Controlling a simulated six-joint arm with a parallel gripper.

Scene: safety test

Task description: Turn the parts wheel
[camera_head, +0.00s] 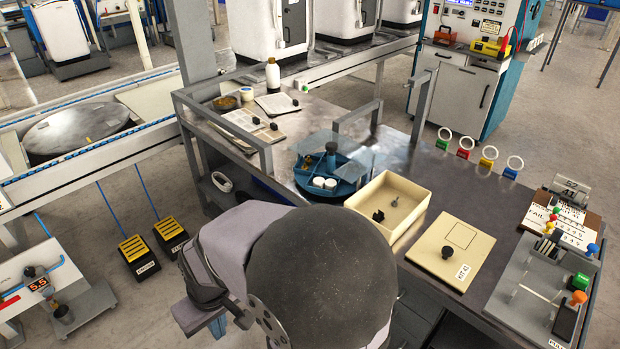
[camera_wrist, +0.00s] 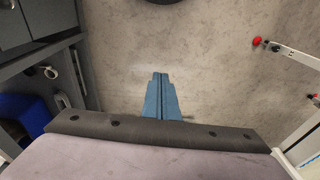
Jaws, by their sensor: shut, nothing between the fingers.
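The parts wheel (camera_head: 346,173) is a round blue tray with dividers on the dark workbench in the head view. It holds two white round pieces and some small dark and brown items, and a dark upright knob or post stands on it. Clear panels partly cover its back and right side. My gripper (camera_wrist: 159,76) shows in the wrist view as two blue fingers, shut together and empty, over bare floor. The wheel is not in the wrist view.
Right of the wheel are a beige tray (camera_head: 419,203) with small black parts and a beige board (camera_head: 429,260) with a black knob. Metal rails (camera_head: 357,117) edge the bench. Two yellow-topped pedals (camera_head: 137,252) stand on the floor left. A blue bin (camera_wrist: 27,112) shows in the wrist view.

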